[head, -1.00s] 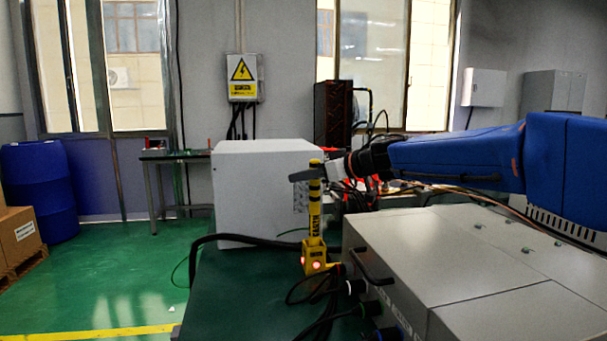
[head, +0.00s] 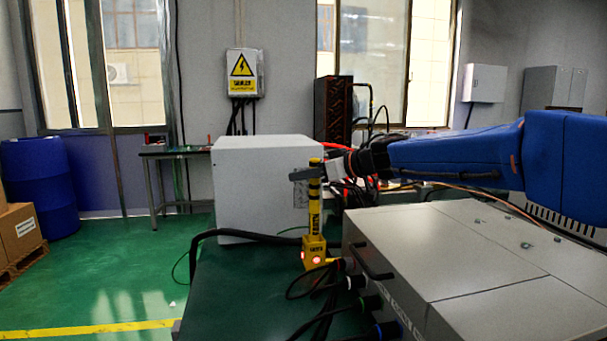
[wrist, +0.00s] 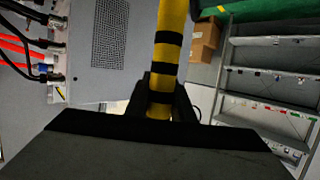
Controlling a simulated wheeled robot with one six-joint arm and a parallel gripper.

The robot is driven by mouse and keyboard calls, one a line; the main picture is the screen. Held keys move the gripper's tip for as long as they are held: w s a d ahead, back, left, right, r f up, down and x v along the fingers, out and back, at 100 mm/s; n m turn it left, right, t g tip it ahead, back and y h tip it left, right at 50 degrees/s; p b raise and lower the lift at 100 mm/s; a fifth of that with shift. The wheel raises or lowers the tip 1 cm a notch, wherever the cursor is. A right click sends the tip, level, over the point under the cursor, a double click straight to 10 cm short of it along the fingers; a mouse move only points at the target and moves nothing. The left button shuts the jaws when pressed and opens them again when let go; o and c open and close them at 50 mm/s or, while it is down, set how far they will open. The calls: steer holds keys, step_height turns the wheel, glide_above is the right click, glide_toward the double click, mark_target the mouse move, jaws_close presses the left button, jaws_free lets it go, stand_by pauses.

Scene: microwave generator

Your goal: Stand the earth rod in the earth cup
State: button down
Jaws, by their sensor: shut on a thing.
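The earth rod (head: 314,214) is yellow with black bands and lettering, and it stands upright in the head view. Its lower end meets the yellow earth cup (head: 314,250) on the green bench top; whether it is seated to the bottom is hidden. My gripper (head: 314,172) is shut on the upper part of the rod. In the wrist view the rod (wrist: 166,60) runs up between the dark fingers (wrist: 160,100). The cup does not show clearly in the wrist view.
A white cabinet (head: 262,165) stands behind and left of the rod. A grey generator box (head: 440,255) with a black handle is close on the right. Black cables (head: 325,310) lie around the cup. Green bench (head: 235,290) is clear at front left.

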steer(key=c, duration=1.5)
jaws_free()
steer(key=shift+o, duration=0.2)
steer(key=v, duration=1.7)
steer(key=shift+d, duration=0.15)
steer(key=shift+r, duration=0.1)
